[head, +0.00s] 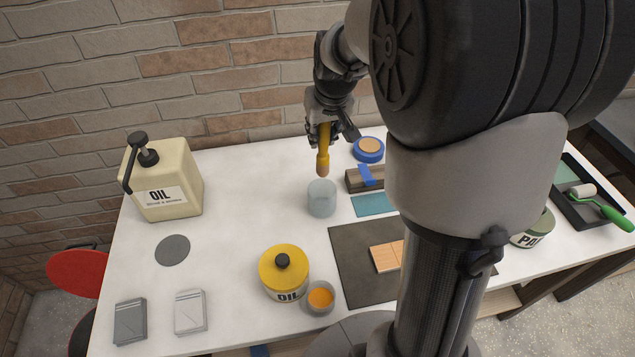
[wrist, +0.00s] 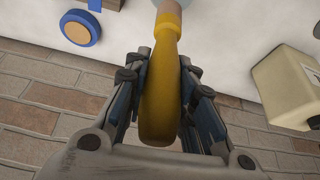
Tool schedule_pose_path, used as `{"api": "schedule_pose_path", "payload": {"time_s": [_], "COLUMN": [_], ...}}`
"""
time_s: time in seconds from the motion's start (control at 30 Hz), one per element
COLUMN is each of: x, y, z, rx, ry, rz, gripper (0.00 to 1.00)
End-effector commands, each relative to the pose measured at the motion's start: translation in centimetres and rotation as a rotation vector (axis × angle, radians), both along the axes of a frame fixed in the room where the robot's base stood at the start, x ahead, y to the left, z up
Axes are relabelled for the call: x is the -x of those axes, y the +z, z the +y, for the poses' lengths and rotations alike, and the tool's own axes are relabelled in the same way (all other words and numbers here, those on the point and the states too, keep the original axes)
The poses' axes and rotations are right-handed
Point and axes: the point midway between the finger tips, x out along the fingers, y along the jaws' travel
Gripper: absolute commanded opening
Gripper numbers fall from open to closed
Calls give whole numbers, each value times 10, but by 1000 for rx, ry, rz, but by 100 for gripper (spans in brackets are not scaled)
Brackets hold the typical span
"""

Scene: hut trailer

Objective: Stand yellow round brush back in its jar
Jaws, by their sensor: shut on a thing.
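My gripper (head: 328,122) is shut on the yellow round brush (head: 323,150), which hangs nearly upright with its brown bristle end down. The jar (head: 322,200) is a clear, pale glass on the white table, just below the brush tip. The bristles appear above the jar's rim, apart from it. In the wrist view, the yellow handle (wrist: 160,100) lies between the fingers (wrist: 161,95), and a piece of the pale jar shows at the top edge, partly hidden behind the brush.
A cream oil can (head: 165,180) stands at the left and a yellow oil tin (head: 284,272) at the front. A blue tape roll (head: 369,149) and a wood block with blue tape (head: 357,180) lie right of the jar. A brick wall (head: 240,70) rises behind.

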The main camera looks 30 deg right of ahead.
Motion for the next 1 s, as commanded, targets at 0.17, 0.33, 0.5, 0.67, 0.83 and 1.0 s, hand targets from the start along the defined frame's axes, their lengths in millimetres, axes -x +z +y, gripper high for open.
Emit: {"api": "schedule_pose_path", "payload": {"time_s": [0.17, 0.33, 0.5, 0.67, 0.83, 1.0], "x": [0, 0, -1, 0, 0, -1], "y": [-54, -85, -96, -114, -138, -137], "z": [0, 0, 0, 0, 0, 0], "rx": [-1, 0, 0, -1, 0, 1], "ry": [-1, 0, -1, -1, 0, 0], "rz": [3, 1, -2, 2, 1, -2], "gripper": [0, 0, 0, 0, 0, 0]}}
